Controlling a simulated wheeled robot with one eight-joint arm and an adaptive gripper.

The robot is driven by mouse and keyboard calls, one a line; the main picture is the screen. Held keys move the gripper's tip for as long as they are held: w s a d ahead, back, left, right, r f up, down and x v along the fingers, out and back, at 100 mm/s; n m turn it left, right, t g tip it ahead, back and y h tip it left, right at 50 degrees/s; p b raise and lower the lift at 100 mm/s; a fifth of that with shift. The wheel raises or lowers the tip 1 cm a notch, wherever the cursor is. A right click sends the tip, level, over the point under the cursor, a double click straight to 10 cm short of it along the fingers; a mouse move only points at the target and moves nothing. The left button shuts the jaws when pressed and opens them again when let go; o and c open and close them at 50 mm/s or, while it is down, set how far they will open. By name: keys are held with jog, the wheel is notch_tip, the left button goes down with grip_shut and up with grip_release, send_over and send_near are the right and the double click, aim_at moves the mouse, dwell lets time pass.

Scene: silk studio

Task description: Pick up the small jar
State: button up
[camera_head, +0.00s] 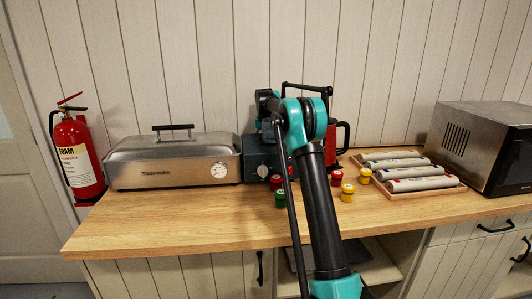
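Several small jars with coloured bodies and lids stand on the wooden counter, around my arm. On the left of my arm are a green jar (280,200) and a red jar (275,183). On the right are a red jar (336,178), a yellow jar (347,193) and another yellow jar (365,176). I cannot tell which one the task means. My teal and black arm rises across the middle of the view and bends away over the counter. My gripper is not visible; the arm and the things behind it hide that area.
A metal steamer (172,163) and a fire extinguisher (78,158) stand at left. A dark appliance (257,156) and a red item with a black handle (340,136) stand behind the jars. A wooden tray (452,189) holds tubes, beside a microwave (470,142). The front left counter is clear.

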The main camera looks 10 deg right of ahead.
jog(key=shift+c, duration=0.5)
jog(key=c, duration=1.2)
